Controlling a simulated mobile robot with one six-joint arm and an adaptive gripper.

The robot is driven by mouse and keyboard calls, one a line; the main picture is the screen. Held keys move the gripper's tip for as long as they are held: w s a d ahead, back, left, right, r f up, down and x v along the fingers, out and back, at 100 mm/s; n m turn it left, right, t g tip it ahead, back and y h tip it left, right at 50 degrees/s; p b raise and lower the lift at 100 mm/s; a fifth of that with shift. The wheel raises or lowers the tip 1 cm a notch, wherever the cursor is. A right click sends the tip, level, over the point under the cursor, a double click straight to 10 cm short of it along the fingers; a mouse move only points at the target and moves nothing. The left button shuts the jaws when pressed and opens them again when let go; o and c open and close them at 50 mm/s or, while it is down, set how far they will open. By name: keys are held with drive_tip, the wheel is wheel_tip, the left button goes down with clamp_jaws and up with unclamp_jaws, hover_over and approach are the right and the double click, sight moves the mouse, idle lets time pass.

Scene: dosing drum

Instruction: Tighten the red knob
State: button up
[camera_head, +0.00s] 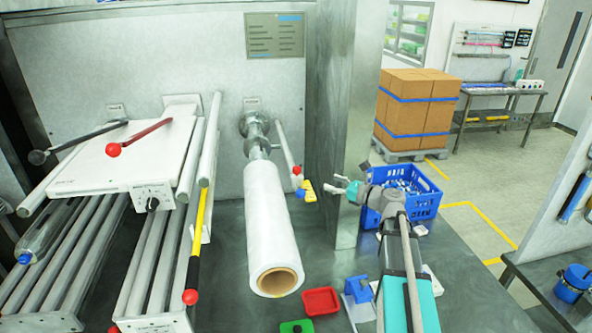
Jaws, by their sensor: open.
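Several red ball knobs show, and I cannot tell which one the task means. One red knob (297,170) sits at the end of a light lever beside the white film roll (268,215). Another red ball (113,149) ends a red lever on top of the white machine cover. A third red ball (190,297) ends a yellow-sleeved bar at the lower left. My gripper (334,184) is open and empty, its fingers pointing left. It is to the right of the knob by the roll, apart from it in the picture; depth is hard to judge.
A steel post (345,110) rises behind my gripper. A blue crate (421,203) with small parts stands behind it. A red tray (321,301), a green tray (297,327) and a blue block (357,289) lie on the dark table. Stacked cartons (415,110) stand on the floor beyond.

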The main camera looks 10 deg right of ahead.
sight(297, 168)
drive_tip(key=shift+w+a, duration=0.15)
drive_tip(key=x, duration=1.3)
drive_tip(key=shift+w+a+f, duration=0.1)
drive_tip(key=shift+w+a, duration=0.05)
clamp_jaws()
